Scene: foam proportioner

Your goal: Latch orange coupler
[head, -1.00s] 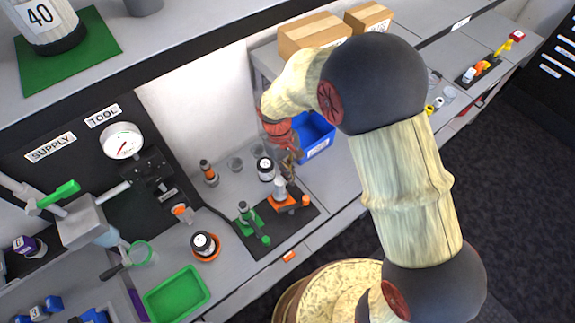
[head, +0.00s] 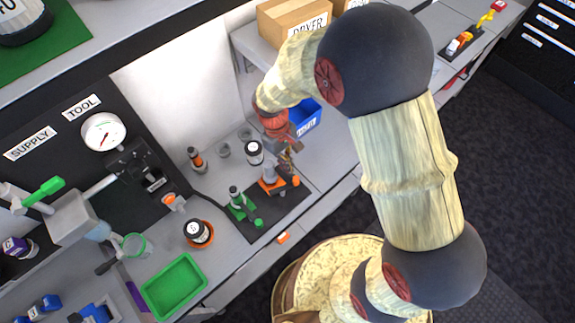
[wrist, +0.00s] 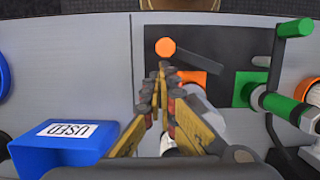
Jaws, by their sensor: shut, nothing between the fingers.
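The orange coupler (head: 270,184) stands on a dark mat, with an orange base and a light grey body. Its dark lever ends in an orange knob (head: 295,181). In the wrist view the knob (wrist: 165,47) lies just beyond my fingertips, and the orange base (wrist: 195,79) shows to their right. My gripper (wrist: 163,72) is shut and empty, and looks above the coupler's lever side. In the head view my gripper (head: 288,160) is just behind the knob. I cannot tell whether it touches the lever. My fingers hide part of the coupler body.
A green coupler (head: 240,204) with its own lever stands to the left on the same mat (head: 272,217). A blue bin (wrist: 62,150) labelled USED is at the lower left of the wrist view. A black-and-white jar (head: 254,152) stands behind the couplers. A green tray (head: 174,287) is front left.

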